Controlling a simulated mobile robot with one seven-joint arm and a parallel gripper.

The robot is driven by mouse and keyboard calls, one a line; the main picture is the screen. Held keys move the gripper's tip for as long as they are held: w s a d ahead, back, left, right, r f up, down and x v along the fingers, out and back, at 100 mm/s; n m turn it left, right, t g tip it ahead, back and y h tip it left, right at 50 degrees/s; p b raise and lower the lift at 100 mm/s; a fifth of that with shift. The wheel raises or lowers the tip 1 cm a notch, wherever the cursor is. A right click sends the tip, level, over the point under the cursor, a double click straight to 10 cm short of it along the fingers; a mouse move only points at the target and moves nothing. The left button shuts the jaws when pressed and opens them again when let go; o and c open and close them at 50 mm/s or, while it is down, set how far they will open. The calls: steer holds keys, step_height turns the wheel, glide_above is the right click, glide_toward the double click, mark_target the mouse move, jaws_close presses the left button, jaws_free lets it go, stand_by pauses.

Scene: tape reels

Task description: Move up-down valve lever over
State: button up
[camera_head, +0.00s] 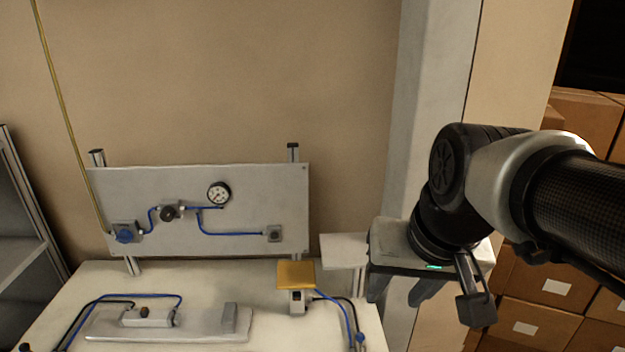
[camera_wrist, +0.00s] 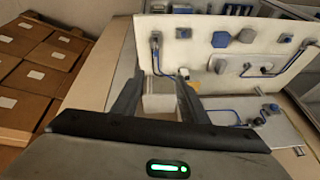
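No part is clearly marked as the up-down valve lever. In the head view, a small valve block with a dark knob (camera_head: 144,312) sits on a metal plate on the bench, with hoses joined to it. A block with a yellow-orange flap (camera_head: 296,275) stands at the bench's back right. The upright panel (camera_head: 260,185) carries a blue knob (camera_head: 124,235) and a dark round knob (camera_head: 168,212). My gripper (camera_head: 403,296) hangs right of the bench, apart from all of these. In the wrist view my gripper (camera_wrist: 160,82) is open, with nothing held between its fingers.
A gauge (camera_head: 218,193) and blue hoses are on the panel. A small pale ledge (camera_head: 343,250) lies between the panel and my gripper. A grey column (camera_head: 425,110) stands behind the arm. Cardboard boxes (camera_head: 540,290) are stacked at right. A grey shelf (camera_head: 20,250) is at left.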

steer(key=w+f+m+g, duration=0.1)
steer(key=w, duration=0.2)
steer(key=w+d+f+m+g+b, duration=0.1)
steer(key=w+f, duration=0.1)
steer(key=w+f+m+y, duration=0.1)
steer(key=w+f+m, duration=0.1)
steer(key=w, duration=0.1)
steer(key=shift+w+d+f+g+b, duration=0.15)
steer(key=shift+w+d+g+b, duration=0.15)
steer(key=shift+g, duration=0.1)
jaws_close()
steer(key=w+d+f+m+g+b, duration=0.1)
steer(key=w+d+f+m+g, duration=0.2)
steer(key=w+f, duration=0.6)
steer(key=shift+f+m+y+b, duration=0.35)
steer(key=shift+f+m, duration=0.85)
steer(key=shift+f, duration=0.7)
